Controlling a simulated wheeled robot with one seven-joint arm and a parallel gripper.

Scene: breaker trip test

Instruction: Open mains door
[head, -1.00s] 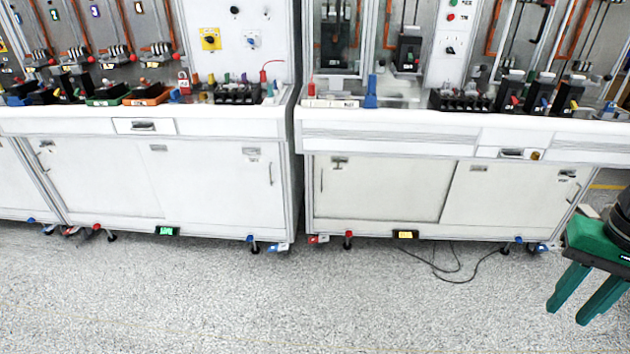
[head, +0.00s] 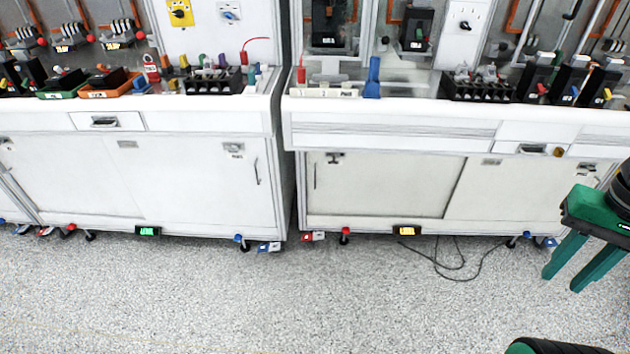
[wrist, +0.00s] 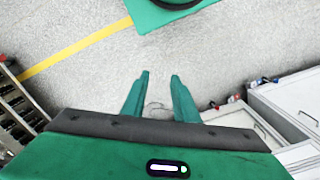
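No door is marked as mains where I can read it. A framed clear panel (head: 333,28) with a dark breaker behind it stands on the right bench, cut off by the top edge of the head view. Below are a left cabinet door (head: 385,190) and a right cabinet door (head: 515,192), both closed. My green gripper (head: 562,280) is at the right of the head view, in front of the right bench and touching nothing. In the wrist view my gripper (wrist: 160,76) has its two fingers apart, with only floor between them.
The left bench (head: 180,120) and right bench (head: 400,115) stand side by side with a narrow gap. Red and blue feet stick out below. A black cable (head: 455,265) lies on the floor under the right bench. The speckled floor in front is clear.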

